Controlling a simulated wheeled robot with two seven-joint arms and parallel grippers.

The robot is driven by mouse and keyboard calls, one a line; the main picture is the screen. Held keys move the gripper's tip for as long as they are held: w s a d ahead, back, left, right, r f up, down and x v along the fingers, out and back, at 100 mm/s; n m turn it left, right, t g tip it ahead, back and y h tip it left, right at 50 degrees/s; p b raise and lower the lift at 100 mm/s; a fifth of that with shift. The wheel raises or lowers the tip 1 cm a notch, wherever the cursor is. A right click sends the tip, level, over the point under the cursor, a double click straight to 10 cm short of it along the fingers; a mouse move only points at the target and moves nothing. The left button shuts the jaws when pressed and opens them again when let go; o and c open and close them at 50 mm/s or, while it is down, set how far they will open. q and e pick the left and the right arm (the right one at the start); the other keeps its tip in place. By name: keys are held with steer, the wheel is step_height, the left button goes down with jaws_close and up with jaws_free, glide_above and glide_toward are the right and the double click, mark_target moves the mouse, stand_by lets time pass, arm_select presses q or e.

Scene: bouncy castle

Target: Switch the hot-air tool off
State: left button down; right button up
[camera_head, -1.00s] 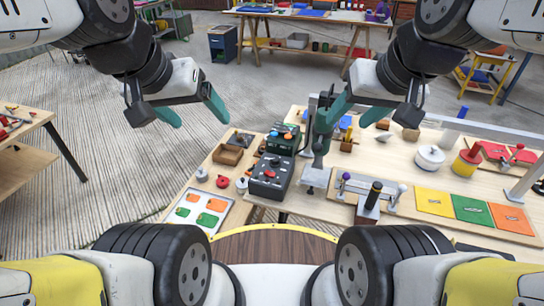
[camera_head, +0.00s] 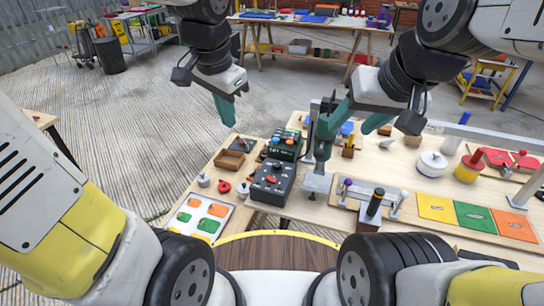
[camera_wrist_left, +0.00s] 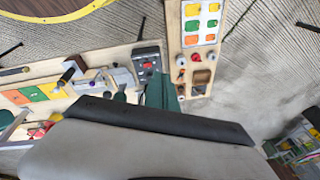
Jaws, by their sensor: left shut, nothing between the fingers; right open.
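A dark grey control box (camera_head: 272,181) with a red switch or knob on top stands at the near left of the workbench; it also shows in the left wrist view (camera_wrist_left: 147,64). Behind it is a dark box with a green display (camera_head: 284,144). I cannot tell for certain which belongs to the hot-air tool. A black-handled tool (camera_head: 375,201) stands upright in a holder further right. My left gripper (camera_head: 229,115) is shut and empty, above and left of the boxes, apart from them; its teal fingers show in the left wrist view (camera_wrist_left: 160,93). My right gripper (camera_head: 354,118) is open over the bench.
A tray with orange and green pieces (camera_head: 184,226), a red ring (camera_head: 224,187) and a wooden box (camera_head: 229,161) are to the left. A white pot (camera_head: 431,164) and coloured cards (camera_head: 474,215) are at right.

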mark_target(267, 178)
arm_select(q)
steer(key=w+d+f+m+y, duration=0.3)
steer(key=w+d+f+m, duration=0.2)
steer(key=d+f+m, duration=0.2)
steer(key=w+d+f+m+g+y, duration=0.1)
steer(key=w+d+f+m+y, duration=0.2)
steer(key=d+f, duration=0.6)
steer(key=w+f+m, duration=0.1)
steer(key=w+m, duration=0.1)
steer(key=m, duration=0.1)
steer(key=shift+w+m, duration=0.35)
steer(key=shift+m, duration=0.05)
steer(key=x, duration=1.4)
steer(key=shift+a+r, duration=0.1)
steer(key=shift+a+f, duration=0.2)
steer(key=shift+d, duration=0.1)
